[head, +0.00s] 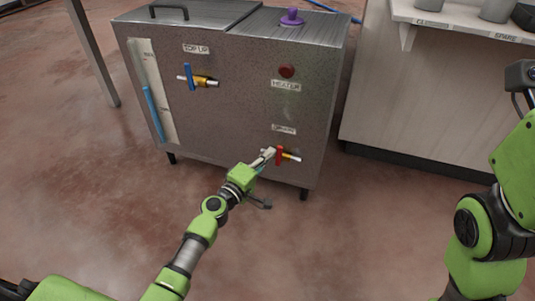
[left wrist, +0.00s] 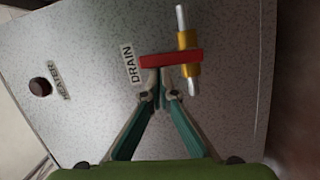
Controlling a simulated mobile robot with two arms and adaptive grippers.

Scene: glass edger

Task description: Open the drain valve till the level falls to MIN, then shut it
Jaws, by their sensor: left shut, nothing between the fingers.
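The drain valve has a red lever (head: 279,155) on a yellow body with pale pipe ends, low on the front of the steel tank (head: 235,120). In the left wrist view the red lever (left wrist: 172,59) lies crosswise to the yellow body (left wrist: 189,42), beside the DRAIN label (left wrist: 130,64). My left gripper (head: 268,154) is shut and empty, its fingertips (left wrist: 160,80) at the lever; I cannot tell whether they touch. The level gauge (head: 150,75) is a pale strip at the tank's left, with a blue column (head: 154,112) in its lower part. Its marks are too small to read.
A TOP UP valve with a blue lever (head: 188,77) sits higher on the tank. A dark red HEATER button (head: 287,71) is above the drain valve. A purple knob (head: 291,17) is on top. A cabinet with a shelf (head: 455,20) stands right.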

